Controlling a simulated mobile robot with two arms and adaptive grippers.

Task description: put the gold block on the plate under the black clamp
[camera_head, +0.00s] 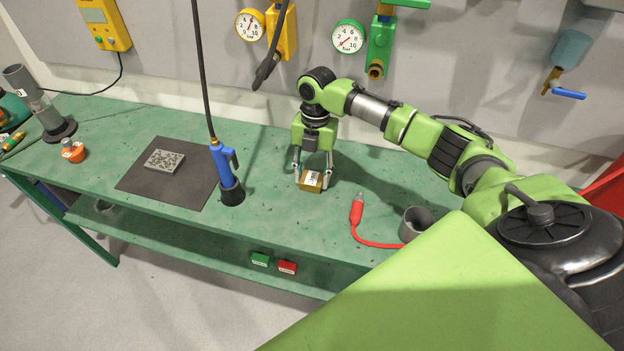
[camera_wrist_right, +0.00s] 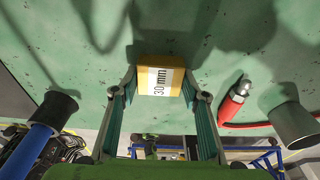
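The gold block (camera_head: 312,182) is on the green bench, with a label facing up and out. In the right wrist view the block (camera_wrist_right: 160,66) shows a "30 mm" label and lies between the two fingertips. My right gripper (camera_head: 312,176) points down over it, with one finger on each side. The fingertips are very close to the block's sides, and I cannot tell whether they touch. I cannot make out a black clamp or a plate beneath it in these views. My left gripper is not in view.
A speckled grey slab (camera_head: 164,161) lies on a dark mat (camera_head: 134,179) to the left. A blue tool (camera_head: 223,165) with a black cup stands between mat and block. A red plug (camera_head: 357,209) with a red cable and a grey cup (camera_head: 415,222) are on the right.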

